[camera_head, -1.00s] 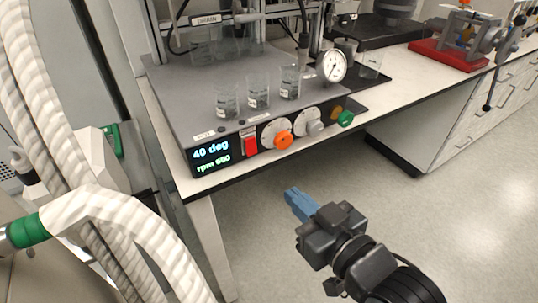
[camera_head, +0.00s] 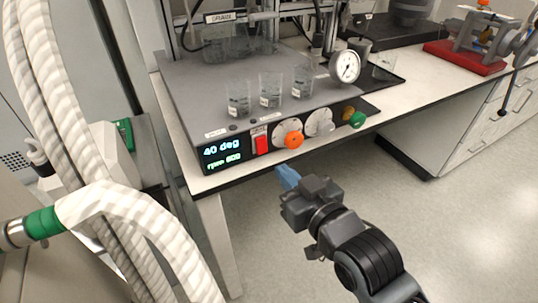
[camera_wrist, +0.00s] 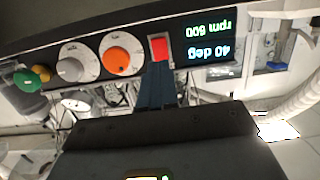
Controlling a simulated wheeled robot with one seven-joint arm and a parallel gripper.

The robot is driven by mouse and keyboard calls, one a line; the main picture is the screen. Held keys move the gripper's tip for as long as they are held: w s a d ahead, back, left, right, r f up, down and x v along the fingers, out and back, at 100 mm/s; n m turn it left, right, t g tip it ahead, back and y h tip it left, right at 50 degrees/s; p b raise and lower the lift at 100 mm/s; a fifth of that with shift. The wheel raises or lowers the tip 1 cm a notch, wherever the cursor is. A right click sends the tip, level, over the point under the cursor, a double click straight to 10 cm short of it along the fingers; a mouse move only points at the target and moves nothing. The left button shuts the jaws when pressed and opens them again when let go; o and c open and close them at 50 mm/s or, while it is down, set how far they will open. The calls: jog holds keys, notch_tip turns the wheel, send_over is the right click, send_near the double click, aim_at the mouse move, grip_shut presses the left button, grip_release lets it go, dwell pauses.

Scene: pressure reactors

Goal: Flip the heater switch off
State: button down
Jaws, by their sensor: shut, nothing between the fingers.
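The red heater switch (camera_head: 262,144) sits on the front panel of the grey hotplate unit (camera_head: 190,95), between the lit display (camera_head: 222,153) and the orange knob (camera_head: 293,140). The display reads 40 deg and rpm 600. My gripper (camera_head: 284,173), with blue fingers, is shut and empty. It is below and in front of the panel, under the switch and orange knob. In the wrist view the red switch (camera_wrist: 159,49) shows just beyond the fingertips (camera_wrist: 158,68). I cannot tell whether they touch the panel. The fingers hide none of the switch face in the head view.
Glass beakers (camera_head: 271,90) and a pressure gauge (camera_head: 345,66) stand on the unit. A green knob (camera_head: 357,119) is at the panel's right. White ribbed hoses (camera_head: 130,225) fill the left. The floor (camera_head: 460,220) at right is clear.

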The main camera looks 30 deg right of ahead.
aim_at(263, 152)
jog(key=w, duration=0.5)
jog(key=w+f, duration=0.1)
jog(key=w, duration=0.1)
jog(key=shift+w+p, duration=0.15)
jog(key=shift+p, duration=0.15)
jog(key=f+b, duration=0.1)
jog(key=b, duration=0.1)
jog(key=shift+w+t+b, duration=0.2)
jog(key=shift+t+b, duration=0.2)
jog(key=t+b, duration=0.1)
jog(key=b, duration=0.1)
jog(key=t+b, duration=0.1)
jog(key=b, duration=0.1)
jog(key=shift+w, duration=0.25)
